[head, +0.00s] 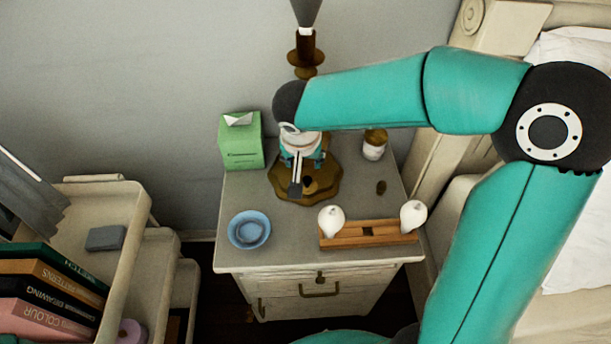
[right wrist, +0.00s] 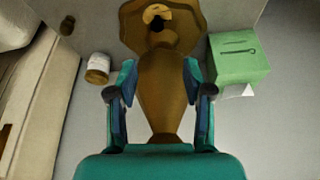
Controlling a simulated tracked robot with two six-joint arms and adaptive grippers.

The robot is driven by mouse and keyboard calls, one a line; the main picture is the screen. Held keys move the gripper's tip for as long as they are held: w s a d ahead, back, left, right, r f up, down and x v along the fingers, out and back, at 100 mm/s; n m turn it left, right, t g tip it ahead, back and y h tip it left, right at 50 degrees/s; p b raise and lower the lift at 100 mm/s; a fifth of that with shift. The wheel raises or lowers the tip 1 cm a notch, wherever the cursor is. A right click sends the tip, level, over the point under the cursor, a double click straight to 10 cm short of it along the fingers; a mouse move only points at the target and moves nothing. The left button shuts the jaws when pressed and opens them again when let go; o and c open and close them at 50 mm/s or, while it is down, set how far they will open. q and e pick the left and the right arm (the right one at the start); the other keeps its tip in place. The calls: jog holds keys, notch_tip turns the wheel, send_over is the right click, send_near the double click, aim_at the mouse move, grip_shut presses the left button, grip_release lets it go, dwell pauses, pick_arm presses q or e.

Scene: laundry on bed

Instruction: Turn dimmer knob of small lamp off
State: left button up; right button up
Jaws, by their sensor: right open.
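The small lamp has a brown scalloped base (head: 331,186) on the nightstand, with its upper stem (head: 304,57) and grey shade (head: 306,10) rising behind my arm. The dimmer knob (head: 310,185) appears as a small round piece on the front of the base; it also shows in the right wrist view (right wrist: 157,22). My right gripper (head: 300,165) is above the base, close to the lamp body. In the right wrist view, its fingers (right wrist: 160,92) are open on either side of the brown lamp body (right wrist: 160,98). The knob lies beyond the fingertips, apart from them. My left gripper is not visible.
The nightstand (head: 290,215) also bears a green tissue box (head: 243,145), a small jar (head: 374,146), a blue bowl (head: 249,230) and a wooden holder (head: 368,234) with two white pieces. A shelf cart with books (head: 50,290) stands left; the bed (head: 580,220) is right.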

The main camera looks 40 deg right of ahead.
aim_at(307, 180)
jog(key=x, duration=1.4)
jog(key=shift+s+d+f, duration=0.15)
jog(key=shift+d+f, duration=0.1)
jog(key=shift+f, duration=0.1)
jog(key=shift+c, duration=0.2)
jog(key=shift+b, duration=0.3)
grip_shut()
